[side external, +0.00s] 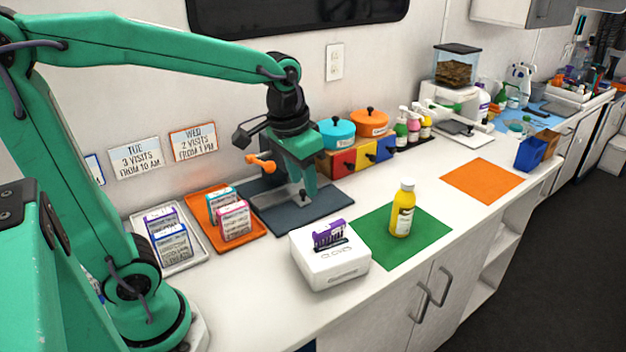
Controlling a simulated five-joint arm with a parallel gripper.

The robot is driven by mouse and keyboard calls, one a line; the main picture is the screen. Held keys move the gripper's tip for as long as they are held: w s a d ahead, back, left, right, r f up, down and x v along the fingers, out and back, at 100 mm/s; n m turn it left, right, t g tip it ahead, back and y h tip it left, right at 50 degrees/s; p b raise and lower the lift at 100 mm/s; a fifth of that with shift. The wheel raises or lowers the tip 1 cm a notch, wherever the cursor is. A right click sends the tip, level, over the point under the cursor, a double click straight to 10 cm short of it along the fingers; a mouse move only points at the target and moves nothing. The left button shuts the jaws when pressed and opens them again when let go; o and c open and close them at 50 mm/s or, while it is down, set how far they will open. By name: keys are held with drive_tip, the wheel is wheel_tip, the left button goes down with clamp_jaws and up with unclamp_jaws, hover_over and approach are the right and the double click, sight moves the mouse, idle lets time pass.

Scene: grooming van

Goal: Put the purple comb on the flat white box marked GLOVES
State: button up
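The purple comb (328,234) is on top of the white box (333,268), with its teeth pointing down and a dark strip below them. The box stands on the counter left of the green mat; the marking on its front is too small to read. My gripper (303,196) points down over the dark grey mat (262,208), behind and a little left of the box, apart from the comb. I see nothing held in it, but the gap between its fingers is not clear from this side.
A yellow bottle (402,212) stands on the green mat (425,232). Trays with small cartons (168,238) lie at the left. Pots (336,132) on coloured drawers stand behind my gripper. An orange mat (482,180) lies empty at the right.

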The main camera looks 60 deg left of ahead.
drive_tip(key=s+r+t, duration=0.1)
drive_tip(key=s+t, duration=0.2)
drive_tip(key=s, duration=0.6)
drive_tip(key=shift+s, duration=0.4)
